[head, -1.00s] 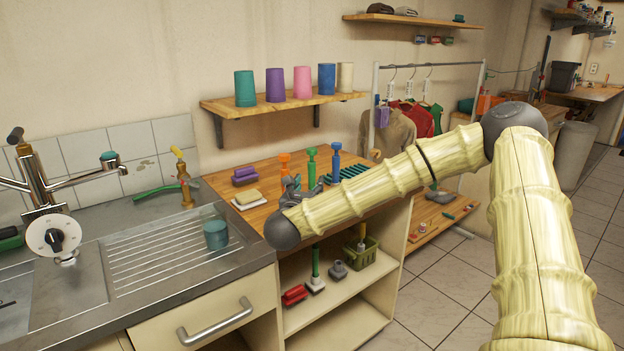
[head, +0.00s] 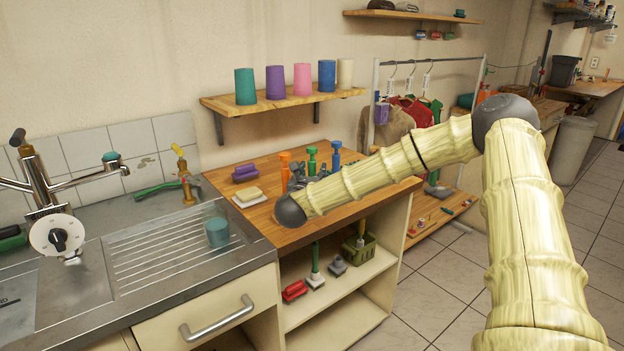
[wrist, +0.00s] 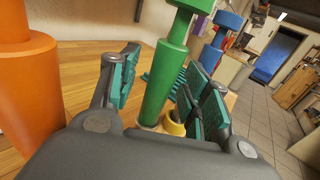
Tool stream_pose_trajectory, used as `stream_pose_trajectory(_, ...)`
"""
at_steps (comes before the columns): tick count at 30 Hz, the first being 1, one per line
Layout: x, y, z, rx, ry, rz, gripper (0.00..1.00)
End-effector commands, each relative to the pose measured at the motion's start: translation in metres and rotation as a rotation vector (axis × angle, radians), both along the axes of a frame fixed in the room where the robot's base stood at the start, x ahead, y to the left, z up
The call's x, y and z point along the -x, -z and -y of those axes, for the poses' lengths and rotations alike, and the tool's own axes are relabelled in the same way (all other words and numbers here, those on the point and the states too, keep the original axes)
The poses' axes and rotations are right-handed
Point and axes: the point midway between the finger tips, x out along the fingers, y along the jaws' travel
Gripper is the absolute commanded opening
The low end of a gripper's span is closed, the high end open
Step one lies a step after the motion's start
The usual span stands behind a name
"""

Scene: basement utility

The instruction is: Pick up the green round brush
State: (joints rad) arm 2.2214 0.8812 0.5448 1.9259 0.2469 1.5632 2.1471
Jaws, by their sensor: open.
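The green brush (head: 312,158) stands upright on the wooden counter between an orange one (head: 285,160) and a blue one (head: 336,157). Its lower part is hidden in the head view by my gripper (head: 297,178). In the wrist view the green brush (wrist: 163,85) has a thick straight stem with a wider collar near the top. My gripper (wrist: 172,75) is open, with teal pads on both sides of the stem. A gap shows between the left pad and the stem; the right pad is closer, and contact there cannot be told.
The orange brush (wrist: 30,90) stands close at the left of the wrist view, the blue one (wrist: 218,42) beyond at right. A yellow ring-shaped thing (wrist: 174,126) sits by the green stem.

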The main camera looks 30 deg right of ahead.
Motion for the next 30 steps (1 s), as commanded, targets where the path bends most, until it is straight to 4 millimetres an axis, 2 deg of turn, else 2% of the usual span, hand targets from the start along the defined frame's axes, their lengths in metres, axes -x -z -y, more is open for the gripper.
stream_pose_trajectory(2, 0.000, 0.000, 0.000, 0.000, 0.000, 0.000, 0.47)
stream_pose_trajectory(10, 0.000, 0.000, 0.000, 0.000, 0.000, 0.000, 0.00)
stream_pose_trajectory(22, 0.000, -0.004, 0.000, -0.001, 0.000, 0.002, 0.00)
stream_pose_trajectory(26, 0.000, -0.016, -0.001, -0.001, 0.000, 0.004, 0.00)
stream_pose_trajectory(30, 0.000, -0.035, 0.000, -0.002, 0.001, 0.005, 0.00)
